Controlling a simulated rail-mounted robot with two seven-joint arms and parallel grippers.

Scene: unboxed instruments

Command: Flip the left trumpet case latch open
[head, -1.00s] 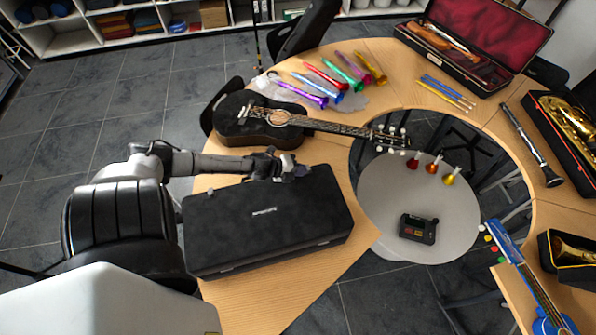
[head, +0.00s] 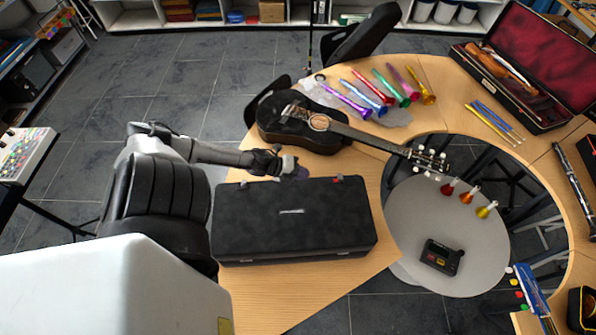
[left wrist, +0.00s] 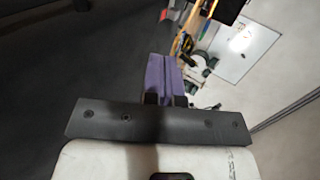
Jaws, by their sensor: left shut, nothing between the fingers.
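The black trumpet case (head: 293,222) lies closed on the wooden table in the head view, its long sides running left to right. A small red-and-grey latch (head: 337,180) shows at the right part of its far edge, and another small latch (head: 243,183) at the left part. My left gripper (head: 303,172) is just beyond the far edge, between the two latches and nearer the right one. Its purple fingers (left wrist: 164,76) are shut and empty in the left wrist view. I cannot tell how far either latch is turned. My right gripper is not in view.
A black guitar (head: 310,124) lies behind the case, close to my left gripper. Coloured horns (head: 385,92) lie farther back. A round grey table (head: 440,215) with a small black device stands to the right. Bare wood (head: 275,288) shows in front of the case.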

